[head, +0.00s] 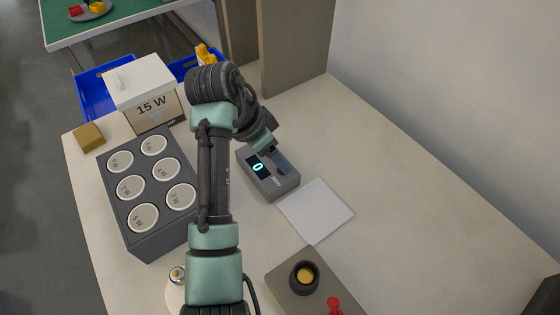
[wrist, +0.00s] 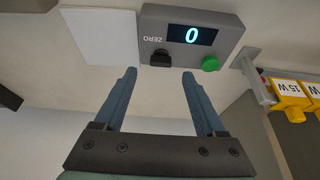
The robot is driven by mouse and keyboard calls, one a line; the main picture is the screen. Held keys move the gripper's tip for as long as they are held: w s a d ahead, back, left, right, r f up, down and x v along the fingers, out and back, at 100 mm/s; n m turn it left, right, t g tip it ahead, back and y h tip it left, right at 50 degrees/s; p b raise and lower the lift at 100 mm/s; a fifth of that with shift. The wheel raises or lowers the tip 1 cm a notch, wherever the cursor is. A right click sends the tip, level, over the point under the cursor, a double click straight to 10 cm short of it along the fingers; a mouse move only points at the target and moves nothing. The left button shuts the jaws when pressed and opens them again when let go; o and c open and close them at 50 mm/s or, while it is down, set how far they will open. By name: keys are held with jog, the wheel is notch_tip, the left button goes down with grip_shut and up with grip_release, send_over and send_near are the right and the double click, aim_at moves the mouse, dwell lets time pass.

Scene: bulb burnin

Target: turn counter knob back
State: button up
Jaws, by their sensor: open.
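The counter (head: 285,187) is a grey box on the table, and its lit display reads 0. In the wrist view the counter (wrist: 225,18) shows upper right, with the word ZERO beside a black knob (wrist: 160,58) and a round green button (wrist: 210,64). My gripper (wrist: 160,73) is open and empty, its blue fingers pointing toward the counter, with the knob in line with the gap between the tips. I cannot tell how far the tips are from the knob. In the head view my gripper (head: 277,160) is over the counter and hides the knob.
A white plate (head: 315,211) lies right of the counter. A grey rack (head: 142,250) with several round white-rimmed sockets stands left, with a 15 W box (head: 155,106) behind it. A grey block with a dark cup (head: 304,277) is in front. The table's right side is clear.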

aim_at(280, 171)
jog(key=shift+x, duration=2.3)
grip_shut()
